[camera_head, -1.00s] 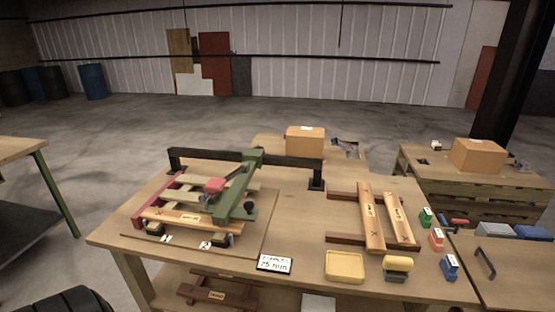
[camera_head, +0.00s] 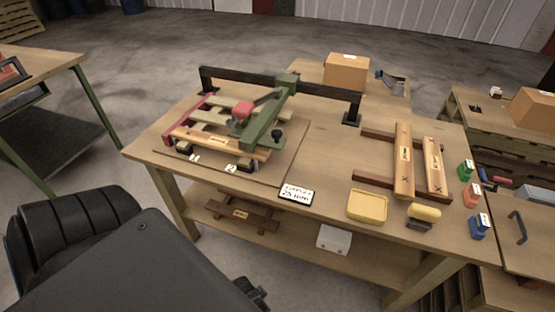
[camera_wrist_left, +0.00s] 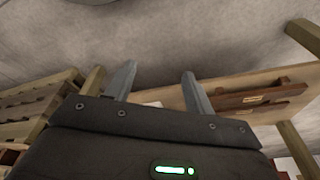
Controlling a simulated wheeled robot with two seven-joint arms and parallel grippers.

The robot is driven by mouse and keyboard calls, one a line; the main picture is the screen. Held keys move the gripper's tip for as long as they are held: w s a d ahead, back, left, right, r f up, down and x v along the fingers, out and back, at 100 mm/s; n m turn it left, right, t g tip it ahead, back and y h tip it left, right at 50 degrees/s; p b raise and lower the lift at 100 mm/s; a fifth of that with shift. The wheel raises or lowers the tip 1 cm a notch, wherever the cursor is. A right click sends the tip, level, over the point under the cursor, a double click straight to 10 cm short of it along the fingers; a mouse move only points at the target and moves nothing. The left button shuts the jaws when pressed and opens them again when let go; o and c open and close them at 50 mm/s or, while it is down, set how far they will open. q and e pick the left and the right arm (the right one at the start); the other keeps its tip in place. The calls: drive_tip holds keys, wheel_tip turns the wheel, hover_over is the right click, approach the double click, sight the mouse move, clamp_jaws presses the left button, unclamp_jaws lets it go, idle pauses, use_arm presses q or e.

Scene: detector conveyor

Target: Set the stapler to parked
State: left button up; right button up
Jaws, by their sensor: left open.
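A green arm with a red grip (camera_head: 243,111), which looks like the stapler, is mounted on a black rail (camera_head: 300,86) at the back of the workbench. The green arm (camera_head: 265,118) slants forward over a wooden slatted piece (camera_head: 215,142) on a board at the left of the bench. A black knob is on its right side. My left gripper (camera_wrist_left: 158,72) shows in the left wrist view, with two grey fingers apart and nothing between them. It is away from the stapler, near the bench's lower shelf. My right gripper is not in view.
The workbench (camera_head: 330,150) also carries a label card (camera_head: 296,194), a yellow tray (camera_head: 367,206), a yellow-handled block (camera_head: 424,215), wooden slats (camera_head: 403,160) and small coloured blocks. A brown wooden frame (camera_head: 241,214) and a white box (camera_head: 334,239) are on the lower shelf.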

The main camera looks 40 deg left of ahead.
use_arm(q)
drive_tip(key=w+r+n+t, duration=0.15)
drive_tip(key=w+r, duration=0.25)
drive_tip(key=r, duration=0.6)
drive_tip(key=w+r+t, duration=0.2)
drive_tip(key=w+r, duration=0.1)
drive_tip(key=r, duration=0.6)
drive_tip(key=n+t+y, duration=0.6)
drive_tip(key=t+y, duration=0.1)
drive_tip(key=t, duration=0.1)
approach(277, 136)
drive_tip(key=d+f, duration=0.2)
drive_tip(key=w+d+f, duration=0.1)
drive_tip(key=d+f, duration=0.2)
drive_tip(key=shift+d+f, duration=0.2)
drive_tip(key=shift+f, duration=0.1)
drive_tip(key=w+a+r+n+y, duration=0.1)
drive_tip(key=w+a, duration=0.2)
drive_tip(key=w+a+r+n+y+p, duration=0.1)
drive_tip(key=w+a+y, duration=0.1)
drive_tip(key=w+a, duration=0.1)
drive_tip(key=w+a+r+n+y, duration=0.1)
drive_tip(key=w+a+y, duration=0.1)
drive_tip(key=a, duration=0.3)
drive_tip(key=shift+w+r+g, duration=0.35)
drive_tip(key=shift+w, duration=0.25)
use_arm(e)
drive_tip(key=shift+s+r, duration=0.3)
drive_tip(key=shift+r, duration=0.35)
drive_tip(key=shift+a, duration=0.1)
